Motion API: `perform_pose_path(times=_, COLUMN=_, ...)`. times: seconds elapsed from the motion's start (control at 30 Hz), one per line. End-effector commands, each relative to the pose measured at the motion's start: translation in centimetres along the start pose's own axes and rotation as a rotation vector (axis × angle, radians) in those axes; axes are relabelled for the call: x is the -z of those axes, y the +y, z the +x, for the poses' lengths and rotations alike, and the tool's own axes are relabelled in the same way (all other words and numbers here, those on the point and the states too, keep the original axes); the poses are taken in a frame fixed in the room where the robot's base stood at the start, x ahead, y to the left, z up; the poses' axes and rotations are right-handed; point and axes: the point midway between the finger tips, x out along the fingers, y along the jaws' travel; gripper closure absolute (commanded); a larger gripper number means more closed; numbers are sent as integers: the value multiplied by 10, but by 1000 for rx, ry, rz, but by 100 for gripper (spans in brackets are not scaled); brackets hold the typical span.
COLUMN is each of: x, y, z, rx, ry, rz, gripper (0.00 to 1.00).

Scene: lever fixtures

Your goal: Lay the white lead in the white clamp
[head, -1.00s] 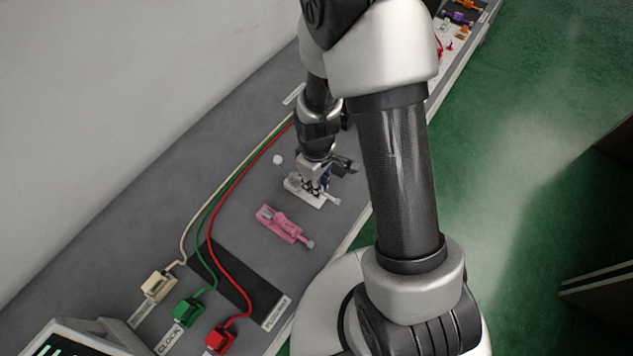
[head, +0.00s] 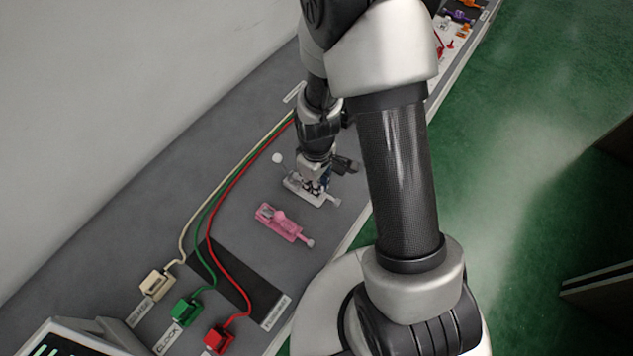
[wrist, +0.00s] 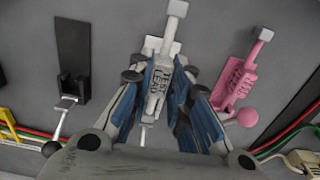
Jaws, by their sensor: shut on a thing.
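The white clamp (head: 327,200) lies on the grey bench, and its body (wrist: 158,92) sits between my fingers in the wrist view. A thin rod with a white ball (head: 278,158) stands out at its left. My gripper (head: 314,186) is down at the clamp and appears shut on its body; it also shows in the wrist view (wrist: 162,72). The exact contact is partly hidden by my fingers. The white lead (head: 183,228) is cream-coloured and runs along the bench from its cream plug (head: 156,284) until my arm hides it. I see no lead in the clamp.
A pink clamp (head: 280,222) lies close beside the white one and shows in the wrist view (wrist: 236,82). Green (head: 196,262) and red (head: 222,262) leads run next to the white lead. A dark mat (head: 240,283) lies near the plugs. The bench's front edge is close.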

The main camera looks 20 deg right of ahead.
Motion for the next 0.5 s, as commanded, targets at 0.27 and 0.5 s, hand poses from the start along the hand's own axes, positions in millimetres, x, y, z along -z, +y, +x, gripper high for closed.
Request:
perform_pose_path(times=0.27, x=0, y=0, z=6, rx=0, ry=0, rz=0, gripper=100)
perform_pose_path(times=0.5, x=0, y=0, z=6, rx=0, ry=0, rz=0, gripper=100)
